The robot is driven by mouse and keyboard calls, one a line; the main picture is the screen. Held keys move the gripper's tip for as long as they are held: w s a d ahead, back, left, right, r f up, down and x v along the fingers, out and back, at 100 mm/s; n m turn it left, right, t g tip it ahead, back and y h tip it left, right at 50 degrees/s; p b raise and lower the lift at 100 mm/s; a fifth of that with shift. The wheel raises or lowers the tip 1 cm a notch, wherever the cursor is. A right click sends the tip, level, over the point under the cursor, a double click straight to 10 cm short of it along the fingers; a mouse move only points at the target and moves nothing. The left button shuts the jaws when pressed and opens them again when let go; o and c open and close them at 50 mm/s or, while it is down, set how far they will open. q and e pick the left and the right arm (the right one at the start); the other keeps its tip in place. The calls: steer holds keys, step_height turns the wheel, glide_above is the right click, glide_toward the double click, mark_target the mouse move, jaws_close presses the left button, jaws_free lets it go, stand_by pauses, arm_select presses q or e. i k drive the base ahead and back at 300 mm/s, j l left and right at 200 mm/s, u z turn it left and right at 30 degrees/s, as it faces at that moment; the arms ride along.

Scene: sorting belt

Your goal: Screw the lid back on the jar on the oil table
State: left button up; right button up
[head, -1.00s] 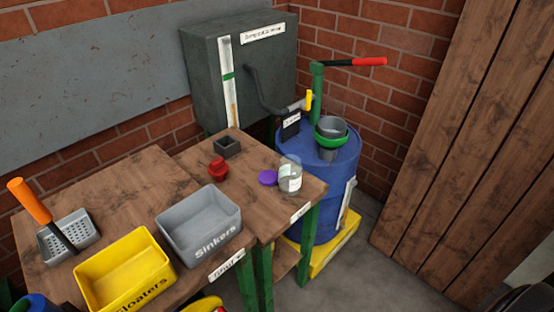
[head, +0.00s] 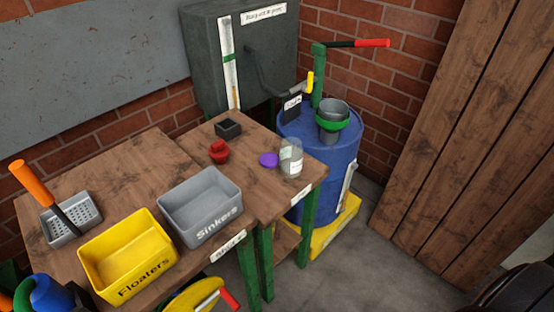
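A clear glass jar (head: 291,160) with a pale label stands upright near the right edge of the oil table (head: 262,193). A purple lid (head: 268,160) lies on the tabletop just left of the jar, apart from it. The jar's rim carries no visible lid. Neither of my grippers can be made out in the head view.
A red object (head: 219,151) and a dark square holder (head: 228,128) sit left of the lid. Grey Sinkers bin (head: 176,212) and yellow Floaters bin (head: 93,267) stand nearer. A blue drum (head: 340,180) with a pump and grey funnel stands behind right. Open floor lies at right.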

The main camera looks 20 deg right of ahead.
mark_target(291, 152)
steer(key=i+l+u, duration=0.15)
steer(key=l+u, duration=0.2)
steer(key=l, duration=0.6)
steer(key=l+u, duration=0.35)
steer(key=l, duration=0.55)
